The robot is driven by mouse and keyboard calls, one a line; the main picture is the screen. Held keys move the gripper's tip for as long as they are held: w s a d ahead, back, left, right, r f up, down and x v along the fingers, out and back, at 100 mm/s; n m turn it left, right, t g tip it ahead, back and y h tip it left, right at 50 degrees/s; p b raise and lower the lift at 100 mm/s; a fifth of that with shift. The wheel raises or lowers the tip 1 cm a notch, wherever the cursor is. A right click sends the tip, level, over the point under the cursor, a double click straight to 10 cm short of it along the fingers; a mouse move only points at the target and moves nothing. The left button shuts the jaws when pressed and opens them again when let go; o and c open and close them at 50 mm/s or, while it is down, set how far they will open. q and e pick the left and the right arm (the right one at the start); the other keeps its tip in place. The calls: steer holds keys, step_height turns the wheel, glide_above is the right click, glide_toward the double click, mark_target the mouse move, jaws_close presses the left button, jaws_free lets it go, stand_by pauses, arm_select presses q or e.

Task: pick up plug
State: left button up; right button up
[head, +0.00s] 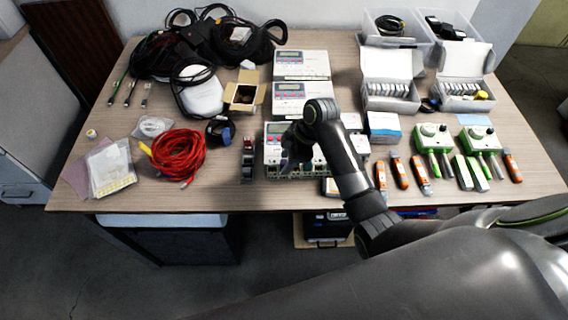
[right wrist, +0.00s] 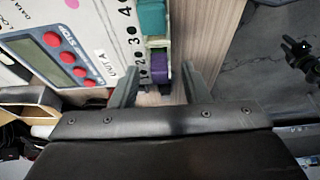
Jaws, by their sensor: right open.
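A purple plug (right wrist: 160,70) sits at the edge of a white device with red buttons (right wrist: 95,35); a teal plug (right wrist: 152,18) is beside it, further up in the right wrist view. In the head view this device (head: 272,135) lies near the table's front, partly covered by my right arm. My right gripper (right wrist: 160,66) is open, with one finger on each side of the purple plug. I cannot tell whether the fingers touch it. In the head view the right gripper (head: 291,150) is a small dark shape over the device. My left gripper is not clearly seen.
Two similar devices (head: 302,64) stand behind on the table (head: 225,185). Red cable (head: 177,155) and black cables (head: 165,55) lie left. Orange-handled tools (head: 399,170), green testers (head: 432,133) and white boxes (head: 384,127) crowd the right. Bare table shows along the front left.

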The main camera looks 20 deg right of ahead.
steer(key=shift+w+a+f, duration=0.1)
steer(key=shift+a+f, duration=0.05)
steer(key=shift+f, duration=0.35)
jaws_close()
